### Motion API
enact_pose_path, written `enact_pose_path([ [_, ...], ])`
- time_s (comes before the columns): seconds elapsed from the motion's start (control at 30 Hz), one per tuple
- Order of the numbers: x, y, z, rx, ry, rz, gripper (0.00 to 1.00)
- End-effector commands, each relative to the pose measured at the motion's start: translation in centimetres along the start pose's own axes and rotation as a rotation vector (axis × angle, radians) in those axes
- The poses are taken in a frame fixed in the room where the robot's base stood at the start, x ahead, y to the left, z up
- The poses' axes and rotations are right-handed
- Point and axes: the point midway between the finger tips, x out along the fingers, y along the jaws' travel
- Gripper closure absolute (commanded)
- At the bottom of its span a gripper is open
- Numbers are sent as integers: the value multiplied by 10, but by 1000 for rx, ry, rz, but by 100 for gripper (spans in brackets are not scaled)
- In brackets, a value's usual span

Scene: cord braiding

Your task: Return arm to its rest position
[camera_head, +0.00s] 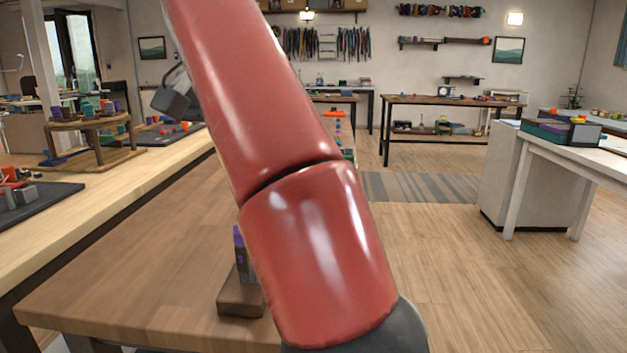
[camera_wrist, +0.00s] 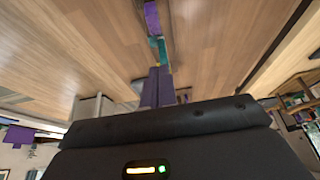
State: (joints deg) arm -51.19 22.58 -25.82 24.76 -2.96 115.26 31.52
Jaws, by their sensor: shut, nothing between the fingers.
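My red arm (camera_head: 290,160) crosses the middle of the head view and hides much of the wooden table (camera_head: 130,270) behind it. My gripper (camera_wrist: 158,72) shows in the wrist view beyond its black housing (camera_wrist: 170,130), with its narrow fingers together and nothing held. The gripper cannot be made out for sure in the head view. A small wooden stand (camera_head: 240,296) with a purple part stands on the table, partly behind my arm. Purple and teal pieces (camera_wrist: 154,22) lie past the fingers in the wrist view.
A light workbench with a dark mat (camera_head: 40,205) runs along the left. A round wooden stand (camera_head: 90,122) with coloured spools is on it. A white table (camera_head: 560,150) stands at the right. The wooden floor (camera_head: 470,270) right of my arm is clear.

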Motion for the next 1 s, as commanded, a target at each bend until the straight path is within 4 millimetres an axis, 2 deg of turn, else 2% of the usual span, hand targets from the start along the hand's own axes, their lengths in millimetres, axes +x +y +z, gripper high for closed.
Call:
enact_pose_path([
  [0.17, 0, 0, 0, 0, 0, 0, 100],
  [0.27, 2, 8, -4, 6, -5, -3, 100],
  [0.37, 8, 32, -13, 17, -19, -15, 100],
  [0.47, 21, 71, -22, 29, -36, -39, 100],
  [0.57, 36, 111, -21, 32, -46, -68, 100],
  [0.67, 52, 147, -10, 31, -44, -94, 100],
  [0.77, 70, 178, 11, 24, -36, -113, 100],
  [0.87, 90, 203, 39, 12, -22, -126, 100],
  [1.0, 121, 230, 89, -7, 8, -128, 100],
])
